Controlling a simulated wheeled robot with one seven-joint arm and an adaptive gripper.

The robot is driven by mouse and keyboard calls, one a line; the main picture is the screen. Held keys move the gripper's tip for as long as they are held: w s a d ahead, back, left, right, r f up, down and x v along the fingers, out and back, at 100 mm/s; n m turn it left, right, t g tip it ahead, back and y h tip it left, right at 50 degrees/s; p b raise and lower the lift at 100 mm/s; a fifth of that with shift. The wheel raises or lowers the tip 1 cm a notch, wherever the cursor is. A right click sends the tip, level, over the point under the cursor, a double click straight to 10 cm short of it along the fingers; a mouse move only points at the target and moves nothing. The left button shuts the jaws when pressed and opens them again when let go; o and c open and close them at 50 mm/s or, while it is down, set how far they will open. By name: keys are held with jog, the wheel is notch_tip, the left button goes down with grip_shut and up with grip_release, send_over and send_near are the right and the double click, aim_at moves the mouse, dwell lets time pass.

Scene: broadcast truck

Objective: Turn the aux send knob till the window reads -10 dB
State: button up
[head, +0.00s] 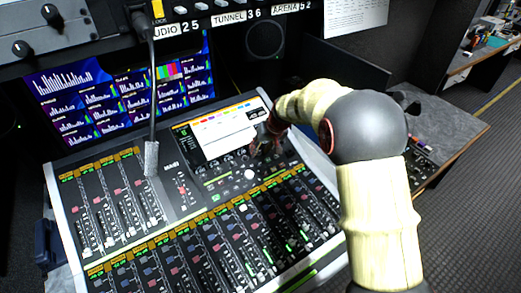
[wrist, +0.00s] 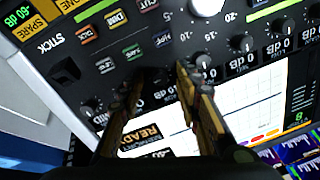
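In the wrist view my gripper (wrist: 160,78) is open, its two brown fingers apart over the console's knob panel. Dark shadow lies between the fingertips, and I cannot tell whether a knob is between them. A small black knob (wrist: 203,62) is just right of the right finger, with a window reading 0 dB (wrist: 240,62) nearby. More knobs (wrist: 278,25) with 0 dB windows run up to the right. Another knob (wrist: 90,106) is left of the left finger. I cannot tell which one is the aux send knob. In the head view my gripper (head: 266,140) is at the panel below the screen.
The lit console screen (head: 225,130) is beside the gripper. Rows of faders (head: 205,250) fill the console's front. Monitors (head: 120,100) stand behind. Lettered buttons (wrist: 116,18) and a white round control (wrist: 205,5) are near the fingers.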

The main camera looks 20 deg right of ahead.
jog(key=v, duration=1.2)
jog(key=shift+f, duration=0.1)
jog(key=s+f+m+g, duration=0.1)
jog(key=s+f+g, duration=0.15)
jog(key=s, duration=0.55)
jog(key=s+r+t, duration=0.1)
jog(key=s+r, duration=0.2)
jog(key=s, duration=0.6)
jog(key=s+a+r+n+t+h, duration=0.1)
jog(key=s+r, duration=0.3)
jog(key=s, duration=0.5)
jog(key=s+a+r+t+h, duration=0.1)
jog(key=s+r+t, duration=0.1)
jog(key=s, duration=0.8)
jog(key=shift+a+r, duration=0.25)
jog(key=shift+r, duration=0.45)
jog(key=shift+s, duration=0.1)
